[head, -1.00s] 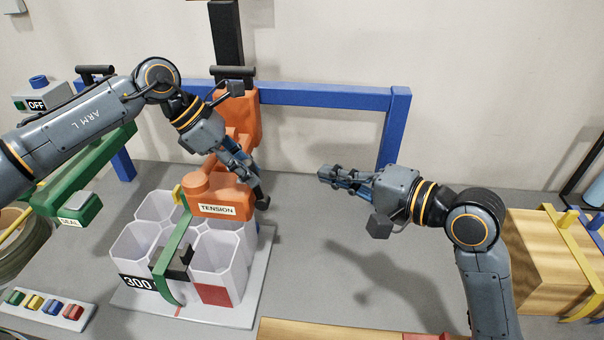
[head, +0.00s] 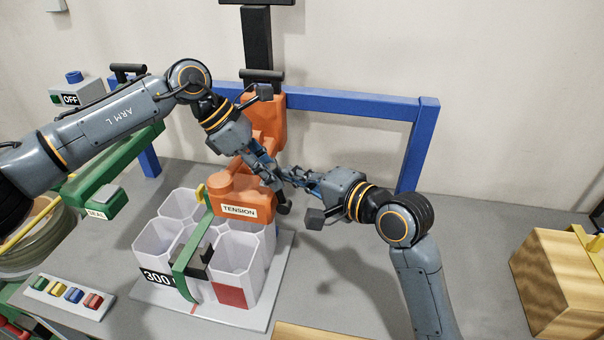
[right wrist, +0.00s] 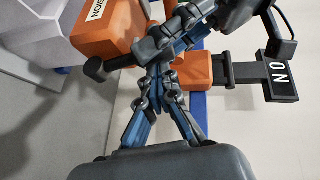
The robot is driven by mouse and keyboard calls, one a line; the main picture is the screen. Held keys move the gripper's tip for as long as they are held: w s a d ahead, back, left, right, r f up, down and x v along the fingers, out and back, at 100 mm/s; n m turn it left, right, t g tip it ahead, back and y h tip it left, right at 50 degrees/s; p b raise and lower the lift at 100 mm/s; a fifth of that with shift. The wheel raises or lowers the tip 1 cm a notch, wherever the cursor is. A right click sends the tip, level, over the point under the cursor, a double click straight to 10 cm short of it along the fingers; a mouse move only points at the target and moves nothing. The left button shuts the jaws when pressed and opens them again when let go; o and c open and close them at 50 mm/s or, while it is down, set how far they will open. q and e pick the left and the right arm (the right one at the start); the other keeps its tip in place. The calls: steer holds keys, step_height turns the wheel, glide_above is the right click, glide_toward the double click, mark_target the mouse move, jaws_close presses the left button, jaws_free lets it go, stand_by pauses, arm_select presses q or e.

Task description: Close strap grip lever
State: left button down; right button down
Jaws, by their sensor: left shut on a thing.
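The orange strap tool (head: 233,187), labelled TENSION, stands behind and above the white cell cluster. A dark lever with a black end (head: 284,208) is at its right side; the black end also shows in the right wrist view (right wrist: 95,70). My left gripper (head: 272,180) is shut on this lever, and its fingers hide most of it. My right gripper (head: 290,176) reaches in from the right, its fingertips (right wrist: 158,70) close against the left gripper's fingers and the lever. The overlap hides whether its tips touch anything or hold anything.
White hexagonal cells (head: 178,205) with a green strap (head: 190,265) around them stand on a pale base plate. A blue frame (head: 350,97) is behind. A black ON sign (right wrist: 280,75) is beyond the grippers.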

arm_select(q)
steer(key=shift+s+d, duration=0.1)
steer(key=shift+d, duration=0.15)
arm_select(e)
steer(key=shift+s+a, duration=0.1)
steer(key=shift+a, duration=0.55)
arm_select(q)
steer(key=c, duration=1.1)
jaws_free()
steer(key=shift+a, duration=0.1)
steer(key=shift+o, duration=0.2)
steer(key=shift+a, duration=0.1)
arm_select(e)
steer(key=shift+a, duration=0.1)
arm_select(q)
steer(key=shift+a+r, duration=0.1)
